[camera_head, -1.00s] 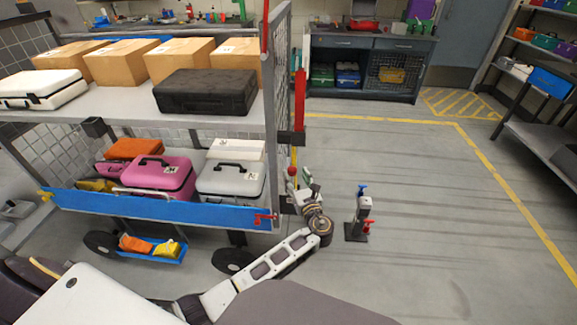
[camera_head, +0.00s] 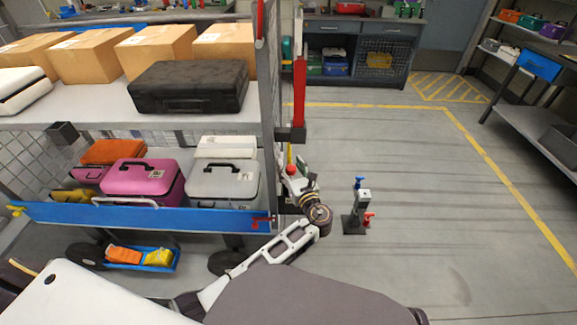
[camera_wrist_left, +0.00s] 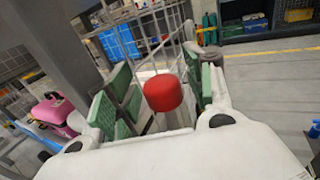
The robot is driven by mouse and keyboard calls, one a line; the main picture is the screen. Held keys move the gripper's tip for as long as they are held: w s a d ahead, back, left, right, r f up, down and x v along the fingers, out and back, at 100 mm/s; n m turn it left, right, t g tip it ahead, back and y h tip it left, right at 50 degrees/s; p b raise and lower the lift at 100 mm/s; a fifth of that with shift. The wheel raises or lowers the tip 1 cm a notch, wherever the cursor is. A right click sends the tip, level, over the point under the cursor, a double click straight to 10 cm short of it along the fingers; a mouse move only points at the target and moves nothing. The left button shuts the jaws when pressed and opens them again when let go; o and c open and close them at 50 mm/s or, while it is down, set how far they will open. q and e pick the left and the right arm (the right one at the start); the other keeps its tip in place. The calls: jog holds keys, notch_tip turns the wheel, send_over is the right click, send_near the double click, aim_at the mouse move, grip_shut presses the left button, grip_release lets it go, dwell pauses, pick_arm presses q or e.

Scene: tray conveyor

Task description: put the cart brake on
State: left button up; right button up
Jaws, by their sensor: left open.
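The cart (camera_head: 268,120) stands at the left of the head view, with its upright end frame toward my left arm. A lever with a round red knob (camera_head: 291,169) shows by the cart's end, which looks like the brake handle. My left gripper (camera_head: 299,170) is open at this knob. In the left wrist view, the red knob (camera_wrist_left: 163,92) lies between the two green-padded fingers of the left gripper (camera_wrist_left: 156,84), with gaps on both sides. The shaft below the knob is mostly hidden by the gripper. My right gripper is out of view.
The cart carries boxes and cases on its shelf (camera_head: 105,108), with a blue rail (camera_head: 140,217) below. A small floor stand (camera_head: 362,207) with blue and red handles is right of my left gripper. A workbench (camera_head: 350,45) stands behind.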

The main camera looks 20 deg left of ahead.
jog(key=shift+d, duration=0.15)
pick_arm(q)
jog(key=shift+c, duration=0.9)
grip_shut()
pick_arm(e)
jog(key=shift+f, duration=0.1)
